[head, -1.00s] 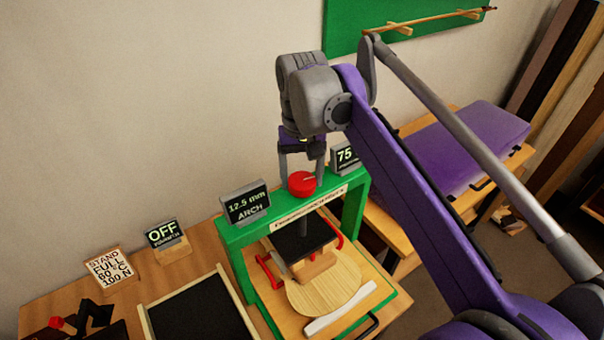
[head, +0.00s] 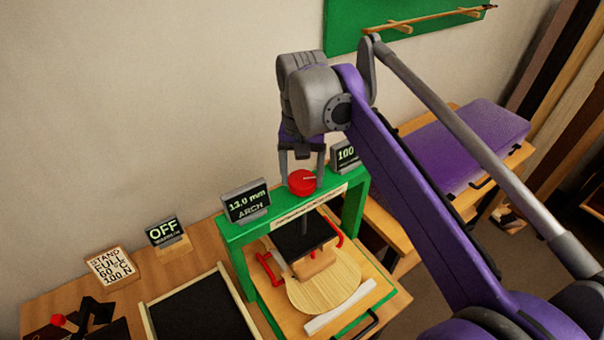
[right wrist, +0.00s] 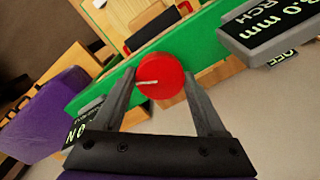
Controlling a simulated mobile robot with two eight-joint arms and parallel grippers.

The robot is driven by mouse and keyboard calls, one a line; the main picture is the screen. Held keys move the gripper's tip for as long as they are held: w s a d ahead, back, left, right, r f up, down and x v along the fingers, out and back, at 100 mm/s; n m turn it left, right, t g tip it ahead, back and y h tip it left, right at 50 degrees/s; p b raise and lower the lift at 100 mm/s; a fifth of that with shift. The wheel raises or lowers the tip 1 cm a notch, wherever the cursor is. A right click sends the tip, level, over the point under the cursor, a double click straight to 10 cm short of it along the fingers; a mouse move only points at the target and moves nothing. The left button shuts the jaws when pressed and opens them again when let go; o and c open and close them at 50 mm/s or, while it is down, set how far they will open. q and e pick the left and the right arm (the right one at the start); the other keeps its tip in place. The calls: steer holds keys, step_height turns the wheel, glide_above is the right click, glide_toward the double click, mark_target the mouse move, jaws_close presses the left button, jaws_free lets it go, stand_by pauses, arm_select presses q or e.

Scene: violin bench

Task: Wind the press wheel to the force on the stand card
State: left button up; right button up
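The red press wheel (head: 302,182) sits on top of the green press frame (head: 236,232). It also shows in the right wrist view (right wrist: 161,76), with a pale line on its top. My right gripper (head: 302,172) is above it, its fingers on opposite sides of the wheel and against its rim. The arch display (head: 246,201) reads 13.0 mm. The stand card (head: 112,267) reads STAND FULL, 60 °C, 100 N. My left gripper is not in view.
A pale wooden plate (head: 335,287) lies under the press block. An OFF display (head: 167,234) stands on the bench beside a black-floored tray (head: 200,310). A purple case (head: 455,150) is behind my right arm. A bow hangs on the green board (head: 345,30).

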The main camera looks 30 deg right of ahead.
mark_target(302, 179)
steer(key=o, duration=0.4)
steer(key=shift+c, duration=0.2)
steer(key=shift+r, duration=0.15)
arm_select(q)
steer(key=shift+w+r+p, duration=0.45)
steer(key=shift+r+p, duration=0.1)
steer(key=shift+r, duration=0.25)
arm_select(e)
step_height(302, 179, up, 10)
steer(key=shift+r, duration=0.25)
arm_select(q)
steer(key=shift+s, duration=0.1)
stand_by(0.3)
